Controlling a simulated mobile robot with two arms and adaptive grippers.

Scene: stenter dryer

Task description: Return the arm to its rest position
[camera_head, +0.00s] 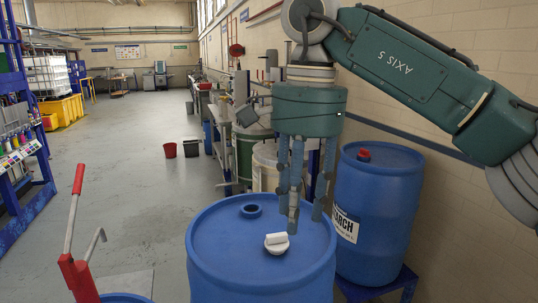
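My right arm (410,65) comes in from the upper right, dark green with "AXIS 5" on its link. My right gripper (302,208) hangs from it with its long grey-blue fingers pointing down, spread apart with nothing between them. It is over the right part of a blue drum (250,275) in the foreground. A white cap-like piece (277,243) lies on the drum's top, just left of and below the fingertips in the picture, apart from them. An open bung hole (251,210) shows at the drum's far side. My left gripper is not in view.
A second blue drum (375,215) with a red cap stands at right on a blue stand, near the wall. A red-handled pump (80,270) rises at lower left. Several bins and a workbench line the wall behind. The grey floor (130,150) at left centre is clear.

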